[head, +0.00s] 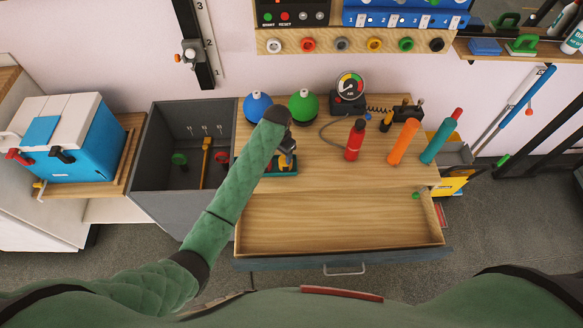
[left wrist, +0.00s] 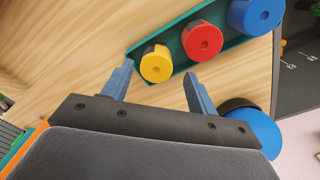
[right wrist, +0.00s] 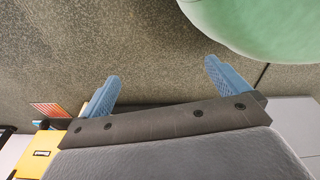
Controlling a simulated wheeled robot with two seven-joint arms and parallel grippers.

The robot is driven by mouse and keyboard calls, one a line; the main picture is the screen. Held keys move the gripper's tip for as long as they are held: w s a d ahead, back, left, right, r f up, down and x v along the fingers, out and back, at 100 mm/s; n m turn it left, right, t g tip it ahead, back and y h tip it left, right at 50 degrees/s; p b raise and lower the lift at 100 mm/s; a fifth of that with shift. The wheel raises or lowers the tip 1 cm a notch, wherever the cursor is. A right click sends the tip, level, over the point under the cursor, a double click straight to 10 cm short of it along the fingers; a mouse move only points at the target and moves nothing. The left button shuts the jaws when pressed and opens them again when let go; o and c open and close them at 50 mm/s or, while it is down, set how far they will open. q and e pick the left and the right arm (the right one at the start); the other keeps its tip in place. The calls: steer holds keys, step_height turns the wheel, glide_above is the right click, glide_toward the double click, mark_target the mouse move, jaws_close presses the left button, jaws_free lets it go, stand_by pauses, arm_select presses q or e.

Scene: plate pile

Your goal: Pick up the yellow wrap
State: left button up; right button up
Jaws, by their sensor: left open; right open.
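The yellow wrap (left wrist: 157,66) is a short roll standing at one end of a teal tray (left wrist: 180,56). A red roll (left wrist: 202,41) and a blue roll (left wrist: 255,15) stand in line beside it. My left gripper (left wrist: 158,84) is open, its two blue fingers apart. In the left wrist view the yellow wrap shows between and just beyond the fingertips; I cannot tell whether they touch it. In the head view my left gripper (head: 287,154) hangs over the tray and partly hides the rolls. My right gripper (right wrist: 162,78) is open and empty over the floor, away from the tray.
Blue (head: 257,106) and green (head: 303,106) round-topped items and a gauge (head: 350,88) stand behind the tray. A red bottle (head: 355,140), an orange cylinder (head: 404,142) and a teal cylinder (head: 441,136) stand to the right. The open drawer (head: 335,220) in front looks mostly empty.

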arm_select(q)
steer(key=shift+w+d+r, duration=0.3)
steer(key=shift+w+d, duration=0.1)
steer(key=shift+d, duration=0.15)
steer(key=shift+f+p, duration=0.35)
steer(key=shift+f, duration=0.7)
steer(key=shift+w+d+f+p, duration=0.1)
steer(key=shift+f+p, duration=0.35)
steer(key=shift+f, duration=0.05)
steer(key=f+p, duration=0.2)
steer(key=f, duration=0.1)
steer(key=shift+w+d+f, duration=0.15)
steer(key=shift+w+f, duration=0.05)
steer(key=shift+f, duration=0.65)
steer(key=c, duration=0.7)
arm_select(e)
steer(key=s+d+f, duration=0.1)
steer(key=s+d, duration=0.1)
steer(key=s, duration=0.7)
steer(key=shift+g, duration=0.4)
